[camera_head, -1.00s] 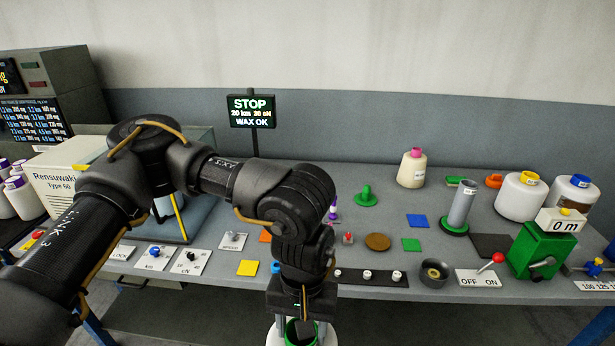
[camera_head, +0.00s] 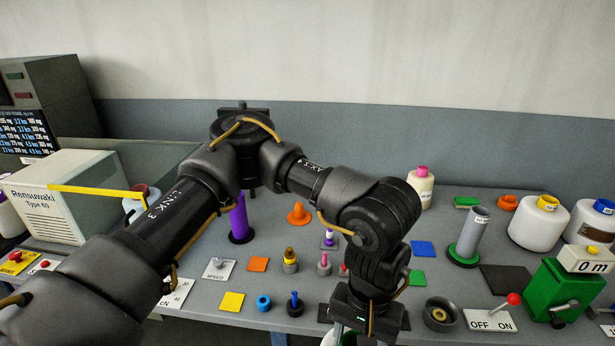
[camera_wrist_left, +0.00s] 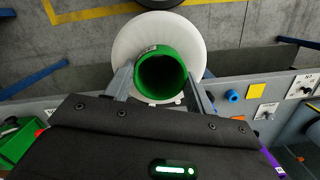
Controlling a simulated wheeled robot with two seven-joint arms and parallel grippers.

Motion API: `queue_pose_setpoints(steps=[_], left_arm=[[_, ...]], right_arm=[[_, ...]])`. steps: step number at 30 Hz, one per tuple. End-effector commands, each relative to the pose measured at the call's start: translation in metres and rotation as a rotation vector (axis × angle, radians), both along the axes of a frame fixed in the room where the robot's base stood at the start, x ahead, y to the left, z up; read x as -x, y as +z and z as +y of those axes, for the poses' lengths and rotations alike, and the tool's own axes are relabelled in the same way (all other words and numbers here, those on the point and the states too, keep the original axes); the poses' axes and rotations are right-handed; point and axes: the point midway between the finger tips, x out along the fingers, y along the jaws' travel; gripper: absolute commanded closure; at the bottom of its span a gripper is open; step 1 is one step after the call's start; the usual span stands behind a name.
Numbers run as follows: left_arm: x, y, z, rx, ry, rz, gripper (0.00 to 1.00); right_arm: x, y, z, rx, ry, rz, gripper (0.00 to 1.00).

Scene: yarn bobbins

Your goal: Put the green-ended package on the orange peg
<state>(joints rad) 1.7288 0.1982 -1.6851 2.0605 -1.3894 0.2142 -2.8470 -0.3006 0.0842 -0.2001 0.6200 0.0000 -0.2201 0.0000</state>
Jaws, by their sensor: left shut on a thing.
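The green-ended package is a white round body (camera_wrist_left: 197,62) with a green tube end (camera_wrist_left: 144,84) facing the left wrist camera. My left gripper (camera_wrist_left: 163,88) is shut on that green end, one finger on each side, and holds it over the floor in front of the table. In the head view my left gripper (camera_head: 366,322) is at the bottom edge, and only slivers of the package show. The orange peg (camera_head: 299,214) is a cone on a round base standing bare on the table, to the left of and beyond my gripper. My right gripper is not in view.
A purple post (camera_head: 239,220) stands left of the peg. A yellow bar (camera_head: 97,191) sticks out at left. Small bobbins (camera_head: 290,261) and coloured squares lie in front of the peg. A grey tube (camera_head: 470,235) and green counter box (camera_head: 550,288) stand at right.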

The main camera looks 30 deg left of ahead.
Motion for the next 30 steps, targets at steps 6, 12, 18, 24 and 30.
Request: queue_pose_setpoints(steps=[6, 12, 18, 24, 30], left_arm=[[-0.006, 0.017, 0.011, 0.002, 0.038, 0.004, 1.00], [-0.026, 0.032, 0.034, 0.000, 0.148, 0.011, 1.00], [-0.058, 0.048, 0.066, 0.003, 0.336, 0.017, 1.00], [-0.096, 0.062, 0.110, 0.003, 0.606, 0.022, 1.00], [-0.129, 0.071, 0.161, -0.001, 0.899, 0.024, 1.00]], right_arm=[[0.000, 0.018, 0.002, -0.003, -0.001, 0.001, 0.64], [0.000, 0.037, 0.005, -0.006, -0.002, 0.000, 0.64], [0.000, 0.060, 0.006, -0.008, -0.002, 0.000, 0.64], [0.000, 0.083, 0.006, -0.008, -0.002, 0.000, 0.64], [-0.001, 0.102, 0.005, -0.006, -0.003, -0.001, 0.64]])
